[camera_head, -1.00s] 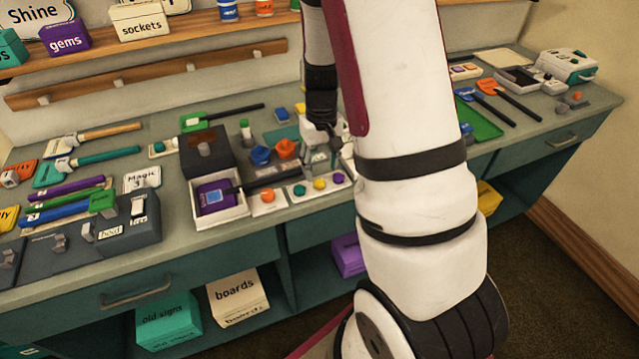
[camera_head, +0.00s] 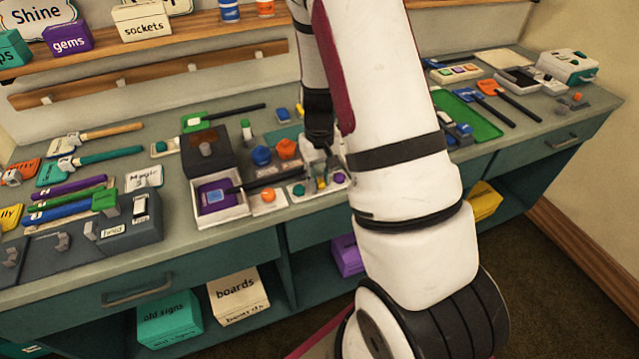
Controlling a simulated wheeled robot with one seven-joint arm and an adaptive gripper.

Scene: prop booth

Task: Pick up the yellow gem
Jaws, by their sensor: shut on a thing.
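The yellow gem (camera_head: 321,184) shows as a small yellow patch between the fingers of my gripper (camera_head: 322,180), which is shut on it. The fingers hide most of the gem, and I cannot tell whether it is clear of the white tray (camera_head: 310,193) under it. On the same tray, a green gem (camera_head: 299,190) sits just left of the fingers and a purple gem (camera_head: 339,178) just right of them.
An orange gem (camera_head: 268,195) lies on a small pad left of the tray. Farther left is a white box (camera_head: 232,214) with a purple item inside. Blue (camera_head: 261,155) and orange (camera_head: 286,148) pieces stand behind. A green tray (camera_head: 480,122) lies right of my arm.

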